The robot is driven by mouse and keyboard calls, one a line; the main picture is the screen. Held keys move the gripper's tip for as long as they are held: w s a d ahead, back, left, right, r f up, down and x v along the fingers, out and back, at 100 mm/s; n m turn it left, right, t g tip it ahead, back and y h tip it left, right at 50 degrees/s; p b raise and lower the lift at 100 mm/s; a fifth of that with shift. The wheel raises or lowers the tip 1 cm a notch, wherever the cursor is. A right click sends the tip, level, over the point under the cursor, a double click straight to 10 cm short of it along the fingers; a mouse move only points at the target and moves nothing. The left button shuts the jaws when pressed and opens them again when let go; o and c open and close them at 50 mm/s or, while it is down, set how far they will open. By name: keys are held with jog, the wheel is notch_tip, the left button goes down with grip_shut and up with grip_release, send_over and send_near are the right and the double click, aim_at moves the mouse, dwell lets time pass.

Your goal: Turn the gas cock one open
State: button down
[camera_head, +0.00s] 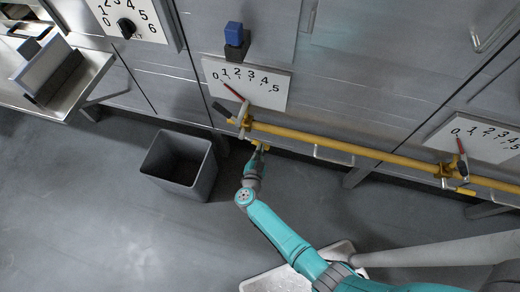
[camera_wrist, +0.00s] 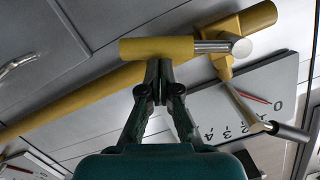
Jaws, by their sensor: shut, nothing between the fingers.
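The nearer gas cock (camera_head: 243,120) sits at the left end of a yellow pipe, in front of a white 0-to-5 dial plate (camera_head: 268,96). Its thin red pointer (camera_head: 233,91) is near the 0 side. Its lever, with a dark grip (camera_head: 222,110), sticks out to the left; the grip also shows in the wrist view (camera_wrist: 290,131). My gripper (camera_head: 260,150) is just below this cock. In the wrist view my gripper (camera_wrist: 157,68) is shut and empty, its fingertips at a short yellow pipe stub (camera_wrist: 157,48). I cannot tell whether they touch it. The lever is apart from the fingers.
The yellow pipe (camera_head: 340,145) runs right to a second cock (camera_head: 449,170) with its own dial plate (camera_head: 485,136). A dark open bin (camera_head: 180,162) stands on the floor left of my gripper. A blue knob (camera_head: 233,33) is above the dial. The floor at lower left is clear.

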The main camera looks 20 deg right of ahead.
jog(key=shift+f, duration=0.1)
jog(key=shift+f+m, duration=0.2)
jog(key=shift+m, duration=0.1)
